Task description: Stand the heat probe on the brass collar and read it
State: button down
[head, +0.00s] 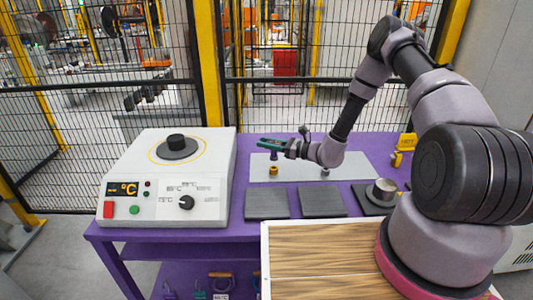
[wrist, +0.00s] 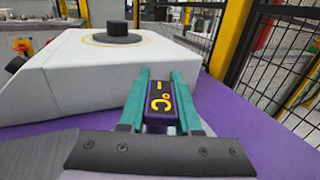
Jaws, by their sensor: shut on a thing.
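My gripper (head: 268,143) has green fingers, shut on the heat probe (head: 274,155), a small dark purple body. In the wrist view my gripper (wrist: 161,95) holds the probe (wrist: 161,112) between both fingers, its face showing an orange dash and "°C", with no number readable. The small brass collar (head: 273,171) stands on the pale grey sheet of the purple table. In the head view the probe is in line above the collar, seemingly with a small gap; I cannot tell its depth. The wrist view does not show the collar.
A white heater box (head: 165,180) with a dial, buttons and a "°C" display stands at left. A small grey part (head: 325,172) stands right of the collar. Dark pads (head: 267,203) and a steel ring (head: 383,190) lie in front. A mesh fence (head: 100,110) stands behind.

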jog(key=shift+f, duration=1.85)
jog(key=shift+f, duration=0.1)
jog(key=c, duration=0.6)
grip_release()
